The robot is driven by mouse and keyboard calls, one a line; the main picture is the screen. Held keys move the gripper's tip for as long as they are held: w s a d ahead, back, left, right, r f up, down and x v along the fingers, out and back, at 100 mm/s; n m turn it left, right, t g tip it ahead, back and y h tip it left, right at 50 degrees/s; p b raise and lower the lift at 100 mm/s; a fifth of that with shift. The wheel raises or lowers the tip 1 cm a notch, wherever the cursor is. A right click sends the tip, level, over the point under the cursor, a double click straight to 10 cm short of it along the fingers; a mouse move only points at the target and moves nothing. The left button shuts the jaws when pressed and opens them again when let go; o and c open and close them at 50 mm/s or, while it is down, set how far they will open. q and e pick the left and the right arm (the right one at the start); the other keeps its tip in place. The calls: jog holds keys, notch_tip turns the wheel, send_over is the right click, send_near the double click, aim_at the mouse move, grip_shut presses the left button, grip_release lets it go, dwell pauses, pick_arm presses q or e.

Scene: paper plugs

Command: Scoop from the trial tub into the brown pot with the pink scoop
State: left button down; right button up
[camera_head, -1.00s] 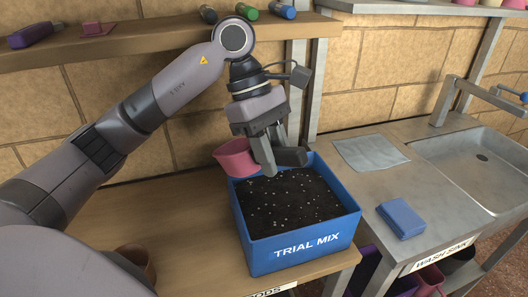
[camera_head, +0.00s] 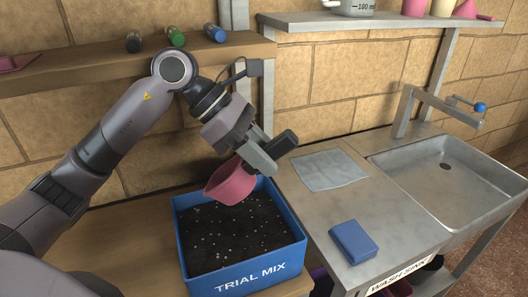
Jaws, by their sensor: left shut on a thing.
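The trial tub (camera_head: 238,277) is a blue box labelled TRIAL MIX, filled with dark soil (camera_head: 230,235) with pale specks. My left gripper (camera_head: 266,156) is shut on the pink scoop (camera_head: 232,182), above the tub's back right part. The scoop is tilted, with its rim toward the left. I cannot tell whether its lower edge touches the soil, or whether it holds any. The brown pot cannot be made out now; my left arm covers the lower left. My right gripper is not in view.
A metal counter right of the tub holds a grey sheet (camera_head: 328,169), a blue block (camera_head: 353,242) and a sink (camera_head: 445,168) with a tap (camera_head: 432,97). A wooden shelf (camera_head: 85,62) with small bottles runs behind my arm. Bare bench (camera_head: 140,240) lies left of the tub.

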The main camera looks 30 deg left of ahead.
aim_at(257, 182)
pick_arm(q)
notch_tip(257, 182, down, 14)
jog(key=g+y+b, duration=0.1)
jog(key=y+b, duration=0.2)
jog(key=p+v, duration=0.1)
jog(key=v, duration=0.1)
jog(key=p+v, duration=0.1)
jog(key=v, duration=0.1)
jog(key=d+p+v, duration=0.1)
jog(key=v, duration=0.1)
jog(key=shift+w+a+r, duration=0.1)
jog(key=shift+a+r, duration=0.05)
jog(key=shift+r, duration=0.45)
jog(key=shift+w+d+r+y+p, duration=0.1)
jog(key=shift+d+r+y+p, duration=0.45)
jog(key=shift+p, duration=0.65)
jog(key=shift+w+d+f+g+y, duration=0.15)
jog(key=shift+d+g+y, duration=0.3)
jog(key=shift+y, duration=0.45)
jog(key=shift+w+d+r+g+y, duration=0.1)
jog(key=shift+w+d+g+y, duration=0.15)
jog(key=shift+d+y, duration=0.5)
